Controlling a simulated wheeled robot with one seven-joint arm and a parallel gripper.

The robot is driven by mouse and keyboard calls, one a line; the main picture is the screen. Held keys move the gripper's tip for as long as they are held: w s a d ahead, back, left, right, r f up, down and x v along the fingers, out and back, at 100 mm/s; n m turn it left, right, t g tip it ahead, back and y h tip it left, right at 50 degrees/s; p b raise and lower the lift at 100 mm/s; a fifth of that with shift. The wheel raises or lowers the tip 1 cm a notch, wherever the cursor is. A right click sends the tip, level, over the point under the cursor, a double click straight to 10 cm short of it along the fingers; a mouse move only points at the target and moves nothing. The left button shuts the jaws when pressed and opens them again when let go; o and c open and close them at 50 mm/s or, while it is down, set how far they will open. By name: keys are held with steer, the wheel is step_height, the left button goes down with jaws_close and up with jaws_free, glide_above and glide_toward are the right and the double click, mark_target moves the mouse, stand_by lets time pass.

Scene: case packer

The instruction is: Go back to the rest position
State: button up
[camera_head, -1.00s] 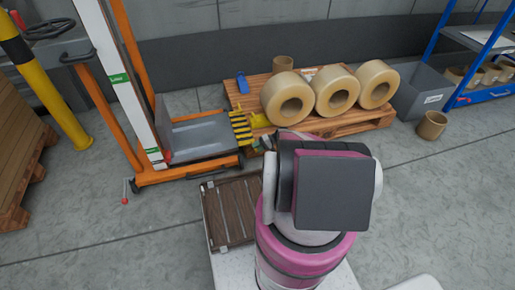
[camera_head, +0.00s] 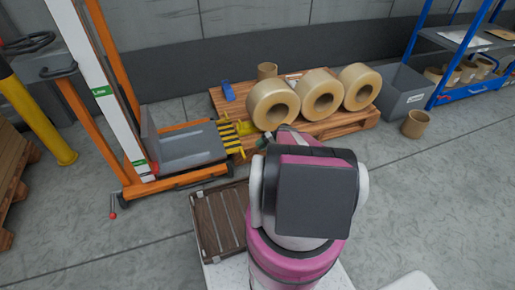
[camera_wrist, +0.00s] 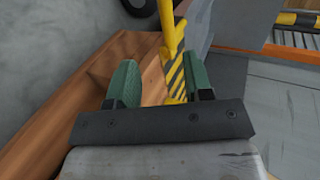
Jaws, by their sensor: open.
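My gripper (camera_wrist: 160,85) shows in the wrist view with two green fingers spread apart. It is open, with nothing held between the fingers. Beyond the fingers are the edge of a wooden pallet (camera_wrist: 45,130) and a yellow and black striped piece (camera_wrist: 176,77). In the head view my arm stands in the lower middle and largely hides the gripper, close to the pallet's front left corner.
Several large tape rolls (camera_head: 322,95) lie on the pallet (camera_head: 350,122). An orange lifter with a grey platform (camera_head: 188,148) stands left of it. A grey bin (camera_head: 403,92), a small roll (camera_head: 416,124) and a blue shelf (camera_head: 470,94) are right. Floor at right is clear.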

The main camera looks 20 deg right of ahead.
stand_by(0.4)
steer(key=s+a+r+h, duration=0.4)
steer(key=s+a+r, duration=0.3)
steer(key=r, duration=0.5)
steer(key=s+a+r+h, duration=0.4)
steer(key=s+a+r, duration=0.3)
steer(key=r, duration=0.5)
steer(key=s+a+r+h, duration=0.4)
steer(key=s+a+r, duration=0.3)
steer(key=r, duration=0.6)
steer(key=shift+s+a+h, duration=0.15)
steer(key=shift+s+h, duration=0.25)
steer(key=shift+s, duration=0.25)
steer(key=shift+f, duration=0.1)
